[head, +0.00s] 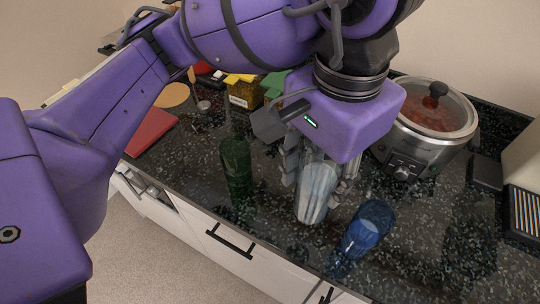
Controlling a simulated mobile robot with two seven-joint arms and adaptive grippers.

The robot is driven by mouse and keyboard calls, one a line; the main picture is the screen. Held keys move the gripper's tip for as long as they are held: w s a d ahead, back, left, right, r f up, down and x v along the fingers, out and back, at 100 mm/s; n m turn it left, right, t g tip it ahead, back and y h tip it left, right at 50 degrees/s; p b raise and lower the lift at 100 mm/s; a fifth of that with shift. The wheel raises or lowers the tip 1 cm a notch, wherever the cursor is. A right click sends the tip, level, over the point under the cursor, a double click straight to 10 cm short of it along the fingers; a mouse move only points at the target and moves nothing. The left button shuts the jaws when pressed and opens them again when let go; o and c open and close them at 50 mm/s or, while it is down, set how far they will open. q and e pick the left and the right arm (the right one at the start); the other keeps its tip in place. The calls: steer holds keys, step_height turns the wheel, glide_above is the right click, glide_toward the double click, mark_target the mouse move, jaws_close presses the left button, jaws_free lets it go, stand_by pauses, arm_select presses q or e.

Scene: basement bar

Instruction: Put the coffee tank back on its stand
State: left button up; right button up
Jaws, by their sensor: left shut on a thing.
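My left gripper (318,180) points down over the front of the dark counter. Its grey fingers are on both sides of a clear, greyish, cup-like vessel (316,197), and it is shut on it. The vessel looks upright, slightly tilted, its upper part hidden by the gripper. Whether it is the coffee tank, and whether its base touches the counter, I cannot tell. A pale appliance with a dark slotted tray (524,212) is cut off at the right edge. My right gripper is not in view.
A blue glass (366,229) stands close right of the vessel, near the counter's front edge. A green glass (236,160) stands to the left. A slow cooker (405,150) with a glass lid is behind right. A red board (152,131) and several boxes lie further left.

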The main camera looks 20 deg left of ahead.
arm_select(q)
steer(key=w+a+f, duration=0.8)
steer(key=f, duration=0.4)
steer(key=shift+a+p, duration=0.15)
steer(key=shift+p, duration=0.25)
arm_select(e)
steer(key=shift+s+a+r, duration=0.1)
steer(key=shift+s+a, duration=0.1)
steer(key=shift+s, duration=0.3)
arm_select(q)
steer(key=shift+f, duration=0.25)
steer(key=o, duration=1.3)
steer(key=shift+o, duration=1)
steer(key=shift+r, duration=0.1)
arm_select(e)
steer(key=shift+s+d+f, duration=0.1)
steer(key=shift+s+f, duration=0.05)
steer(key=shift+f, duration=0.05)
